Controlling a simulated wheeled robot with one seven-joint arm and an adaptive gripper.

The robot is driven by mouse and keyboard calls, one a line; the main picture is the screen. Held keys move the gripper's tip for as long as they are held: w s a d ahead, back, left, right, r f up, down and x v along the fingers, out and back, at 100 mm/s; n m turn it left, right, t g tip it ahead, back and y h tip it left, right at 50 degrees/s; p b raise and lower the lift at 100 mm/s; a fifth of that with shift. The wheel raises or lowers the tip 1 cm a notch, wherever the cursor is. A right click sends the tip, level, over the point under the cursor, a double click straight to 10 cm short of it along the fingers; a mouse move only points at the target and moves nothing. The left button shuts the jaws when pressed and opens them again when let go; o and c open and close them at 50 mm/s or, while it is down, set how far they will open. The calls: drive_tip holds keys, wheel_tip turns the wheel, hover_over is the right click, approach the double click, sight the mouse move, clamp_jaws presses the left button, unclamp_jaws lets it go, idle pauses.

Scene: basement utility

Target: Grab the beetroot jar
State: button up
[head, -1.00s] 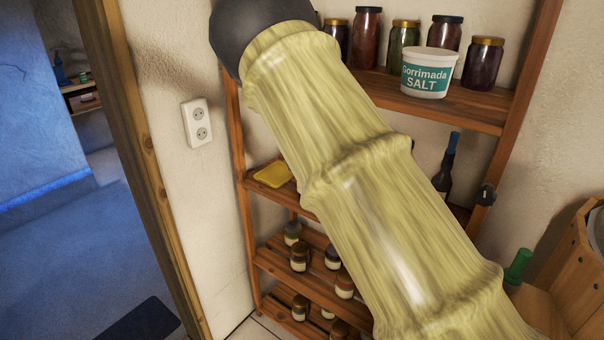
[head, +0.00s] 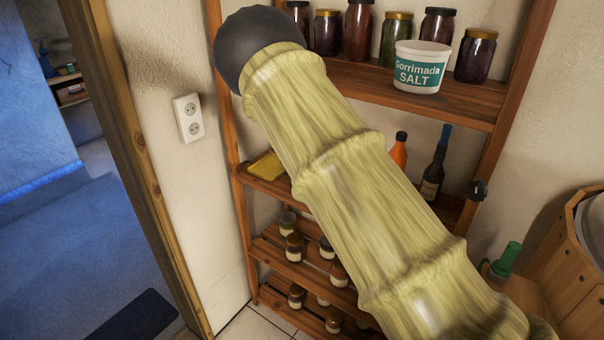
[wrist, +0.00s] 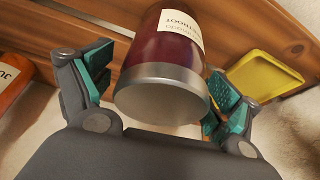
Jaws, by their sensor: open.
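The beetroot jar (wrist: 150,45) fills the upper middle of the wrist view. It has dark red contents, a white label that partly reads "TROOT", and a grey lid end facing my gripper. My gripper (wrist: 160,88) is open, with one finger on each side of the jar. A gap shows at the left finger; the right finger is close to the jar, and I cannot tell if it touches. In the head view my arm hides both the gripper and this jar.
A yellow tray (wrist: 265,75) and an orange bottle (wrist: 12,85) flank the jar; the bottle also shows in the head view (head: 398,152) beside a dark bottle (head: 434,172). The upper shelf (head: 350,82) holds several jars and a salt tub (head: 421,68). Small jars fill lower shelves.

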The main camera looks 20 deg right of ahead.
drive_tip(key=shift+w+d+f, duration=0.15)
drive_tip(key=shift+w+f, duration=0.05)
drive_tip(key=shift+f, duration=0.4)
drive_tip(key=shift+s, duration=0.1)
drive_tip(key=c, duration=1.4)
drive_tip(key=shift+r, duration=0.1)
